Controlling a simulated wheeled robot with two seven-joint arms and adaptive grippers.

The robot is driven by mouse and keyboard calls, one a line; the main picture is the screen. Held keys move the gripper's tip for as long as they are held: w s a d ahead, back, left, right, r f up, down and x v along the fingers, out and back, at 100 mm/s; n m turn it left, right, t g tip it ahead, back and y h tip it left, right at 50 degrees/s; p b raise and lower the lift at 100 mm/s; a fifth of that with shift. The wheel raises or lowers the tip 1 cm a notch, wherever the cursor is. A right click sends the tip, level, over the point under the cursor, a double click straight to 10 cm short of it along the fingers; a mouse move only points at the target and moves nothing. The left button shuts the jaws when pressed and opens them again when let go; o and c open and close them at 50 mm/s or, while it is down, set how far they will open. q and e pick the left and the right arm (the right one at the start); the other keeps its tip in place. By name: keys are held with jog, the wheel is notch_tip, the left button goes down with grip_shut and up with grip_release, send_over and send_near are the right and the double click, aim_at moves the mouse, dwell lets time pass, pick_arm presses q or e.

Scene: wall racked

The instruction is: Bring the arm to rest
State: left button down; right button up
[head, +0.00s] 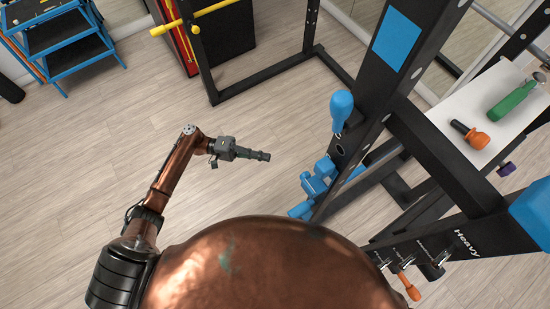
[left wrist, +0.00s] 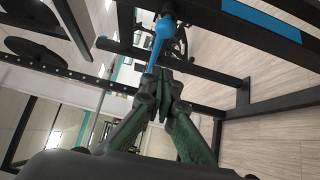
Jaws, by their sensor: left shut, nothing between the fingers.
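My left arm comes in from the lower left in the head view, bent at the elbow and held over bare floor. Its gripper (head: 262,156) points right, towards the black rack, and is apart from it. The gripper is shut and empty. In the left wrist view the gripper's fingers (left wrist: 163,82) are together, with a blue rounded handle (left wrist: 161,35) beyond them. I cannot tell the distance from that view. My right gripper is not in view.
A black rack post (head: 365,100) with a blue knob (head: 342,104) and blue clamp (head: 318,180) stands right of the gripper. A white shelf (head: 455,108) holds a green bottle-shaped thing (head: 513,101) and an orange-and-black thing (head: 470,134). A blue cart (head: 60,40) stands far left. The floor between is clear.

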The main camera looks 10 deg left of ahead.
pick_arm(q)
jog(key=shift+a, duration=0.35)
dwell(0.3)
